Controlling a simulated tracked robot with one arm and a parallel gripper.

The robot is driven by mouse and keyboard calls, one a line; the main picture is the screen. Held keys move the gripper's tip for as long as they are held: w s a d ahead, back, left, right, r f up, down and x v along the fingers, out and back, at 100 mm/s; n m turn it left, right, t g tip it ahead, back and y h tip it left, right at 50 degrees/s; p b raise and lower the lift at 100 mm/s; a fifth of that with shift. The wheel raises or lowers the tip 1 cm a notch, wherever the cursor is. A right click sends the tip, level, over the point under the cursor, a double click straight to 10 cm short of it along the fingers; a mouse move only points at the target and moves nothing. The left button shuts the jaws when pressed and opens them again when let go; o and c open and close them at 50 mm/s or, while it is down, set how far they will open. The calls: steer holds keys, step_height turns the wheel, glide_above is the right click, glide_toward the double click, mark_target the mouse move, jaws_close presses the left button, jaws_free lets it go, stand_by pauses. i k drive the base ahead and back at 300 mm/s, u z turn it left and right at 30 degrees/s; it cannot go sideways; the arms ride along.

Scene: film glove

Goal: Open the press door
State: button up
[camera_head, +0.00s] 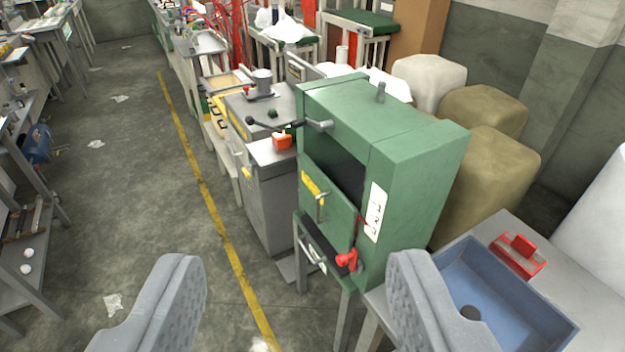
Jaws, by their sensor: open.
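The green press (405,155) stands on legs right of centre, its front turned to the lower left. Its green door panel (340,215) has a yellow label and a small upright metal handle (321,207). A dark opening shows above the panel; I cannot tell whether the door stands ajar. Below it are a second metal handle (310,251) and a red valve-like part (347,260). My gripper (297,263) is open and empty, its grey fingers wide apart in the foreground. The fingers appear nearer to the camera than the press, and the handle lies between them in the picture.
A grey machine cabinet (265,190) stands left of the press. A blue sink (500,300) with a red object (519,254) beside it is at lower right. Wrapped bales (490,165) stand behind. The floor (140,180) left of the yellow line is mostly clear, with shelving at far left.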

mark_target(335, 216)
steer(key=k, duration=1.05)
steer(key=u, duration=0.35)
steer(key=i, duration=1.7)
steer(key=z, duration=0.6)
